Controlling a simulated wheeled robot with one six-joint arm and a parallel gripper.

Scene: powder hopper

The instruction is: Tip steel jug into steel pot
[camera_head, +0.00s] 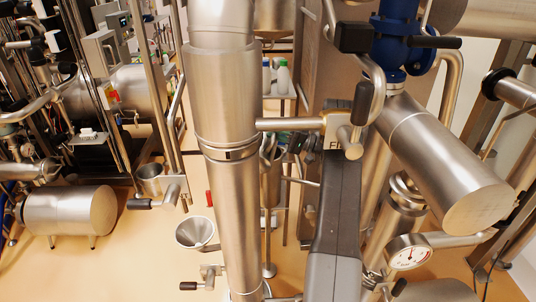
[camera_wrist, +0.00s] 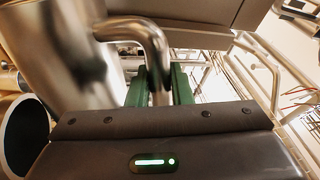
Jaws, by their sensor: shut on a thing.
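In the wrist view, my gripper (camera_wrist: 158,88) has its two green fingers closed on a bent steel handle. The handle joins a large, blurred steel body at the left, which looks like the steel jug (camera_wrist: 60,45). Its mouth and contents cannot be made out. In the head view, my gripper is largely hidden behind the pipes and my dark arm; only a bit of green shows. A small open steel vessel (camera_head: 151,180) stands left of the thick pipe; I cannot tell whether it is the steel pot.
A thick vertical steel pipe (camera_head: 222,100) stands left of my arm. A steel funnel (camera_head: 195,232) is low beside it. A slanting steel cylinder (camera_head: 440,165) and a gauge (camera_head: 408,252) crowd the right. Clear tan floor (camera_head: 120,270) shows lower left.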

